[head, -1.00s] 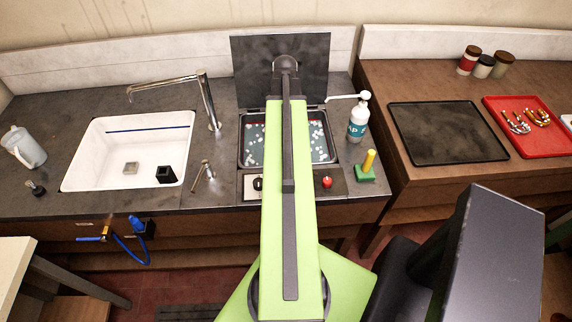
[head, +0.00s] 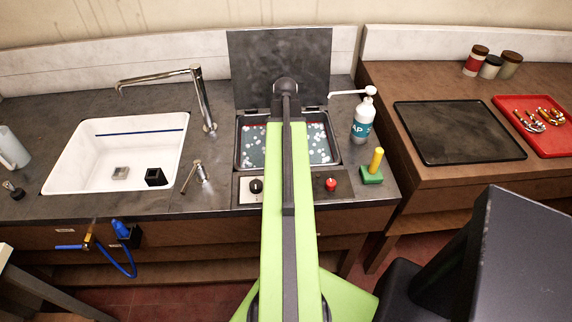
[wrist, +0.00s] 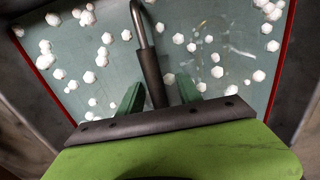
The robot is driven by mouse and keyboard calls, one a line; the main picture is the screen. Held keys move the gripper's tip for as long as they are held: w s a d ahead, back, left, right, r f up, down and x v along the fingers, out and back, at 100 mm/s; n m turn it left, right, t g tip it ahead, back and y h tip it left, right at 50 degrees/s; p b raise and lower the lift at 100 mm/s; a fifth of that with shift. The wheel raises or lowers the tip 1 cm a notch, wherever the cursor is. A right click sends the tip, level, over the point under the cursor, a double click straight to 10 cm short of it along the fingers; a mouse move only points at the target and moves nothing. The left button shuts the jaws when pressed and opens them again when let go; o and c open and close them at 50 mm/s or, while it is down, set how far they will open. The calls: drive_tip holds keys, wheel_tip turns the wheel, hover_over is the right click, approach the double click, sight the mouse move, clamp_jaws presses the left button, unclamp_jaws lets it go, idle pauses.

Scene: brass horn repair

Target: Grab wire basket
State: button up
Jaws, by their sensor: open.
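In the wrist view, a bent metal rod with a dark sleeve-like grip (wrist: 151,76) rises from the tank and looks like the wire basket's handle. The basket's mesh is not clearly visible. My gripper (wrist: 159,92) is open, with one green finger on each side of the dark grip; I cannot tell whether either touches it. The tank (head: 240,158) holds greenish liquid with white foam bits, and its dark lid (head: 300,66) stands open behind. In the head view my arm covers the tank's middle, hiding the gripper and handle.
A white sink (head: 75,165) with a tap (head: 203,97) lies left of the tank. A soap bottle (head: 363,120) and a green-and-yellow item (head: 373,169) stand close on its right. A dark mat (head: 458,132) and red tray (head: 548,143) lie farther right.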

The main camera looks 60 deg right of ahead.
clamp_jaws()
idle(1.3)
